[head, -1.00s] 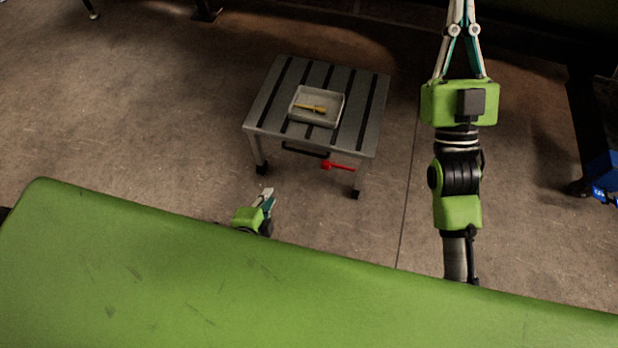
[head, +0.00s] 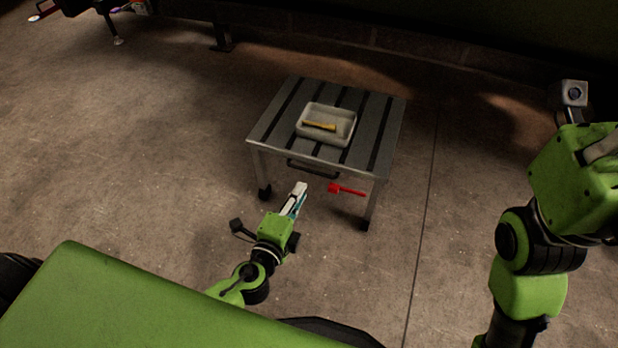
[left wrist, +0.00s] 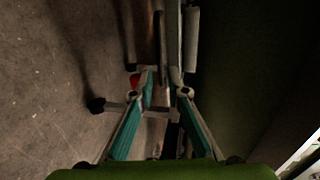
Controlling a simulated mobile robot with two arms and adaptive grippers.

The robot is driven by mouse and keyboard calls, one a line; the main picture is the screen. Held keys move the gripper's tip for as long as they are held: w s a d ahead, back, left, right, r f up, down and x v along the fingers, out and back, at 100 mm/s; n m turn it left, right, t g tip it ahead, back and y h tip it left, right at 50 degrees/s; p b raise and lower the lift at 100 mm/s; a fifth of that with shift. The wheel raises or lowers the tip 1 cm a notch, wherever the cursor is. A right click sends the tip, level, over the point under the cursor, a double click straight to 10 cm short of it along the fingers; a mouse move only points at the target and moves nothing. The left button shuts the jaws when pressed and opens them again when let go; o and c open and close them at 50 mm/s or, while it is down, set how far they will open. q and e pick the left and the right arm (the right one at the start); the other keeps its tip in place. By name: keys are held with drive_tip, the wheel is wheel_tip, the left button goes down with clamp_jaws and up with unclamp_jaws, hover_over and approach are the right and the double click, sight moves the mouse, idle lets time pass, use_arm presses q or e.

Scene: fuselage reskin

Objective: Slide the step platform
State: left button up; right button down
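The step platform (head: 265,135) stands on the floor in the middle of the head view, with a grey slatted top and metal legs with black feet. A black handle (head: 313,169) is on its front side, and a red lever (head: 346,190) is below the front edge at right. My left gripper (head: 300,192) is just in front of and below the handle, pointing at the platform. In the left wrist view its fingers (left wrist: 162,82) have a gap between them; I see no firm grip. My right gripper (head: 602,148) is partly cut off at the right edge; its fingertips are out of view.
A light tray (head: 342,137) with a yellow tool (head: 320,126) lies on the platform top. A green panel (head: 150,310) fills the lower left. The floor (head: 150,150) left of the platform is clear. A dark structure runs along the back.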

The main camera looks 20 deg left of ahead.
sight(311, 172)
use_arm(q)
drive_tip(key=b+x, duration=0.1)
drive_tip(key=x, duration=0.7)
clamp_jaws()
